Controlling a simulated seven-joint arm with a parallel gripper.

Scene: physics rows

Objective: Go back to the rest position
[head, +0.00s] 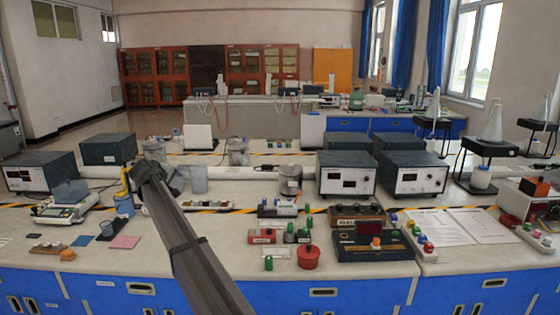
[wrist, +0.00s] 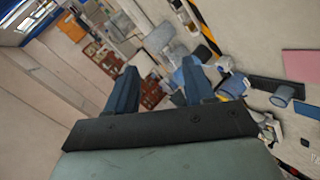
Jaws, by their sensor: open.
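My arm reaches from the lower middle of the head view up and left over the bench. My gripper is at its far end, small and partly hidden by my own arm in that view. In the wrist view my gripper (wrist: 160,82) shows two blue-grey fingers standing well apart, with nothing between them. The wrist view is strongly tilted, with the room's wall at left and the bench top at right. No object is held.
The bench (head: 185,258) carries a balance (head: 62,207), a blue cup (head: 123,205), a pink sheet (head: 124,242) and a red round pot (head: 308,257). Two meter boxes stand behind, including the right one (head: 412,178). A metal can (head: 290,182) stands right of my arm.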

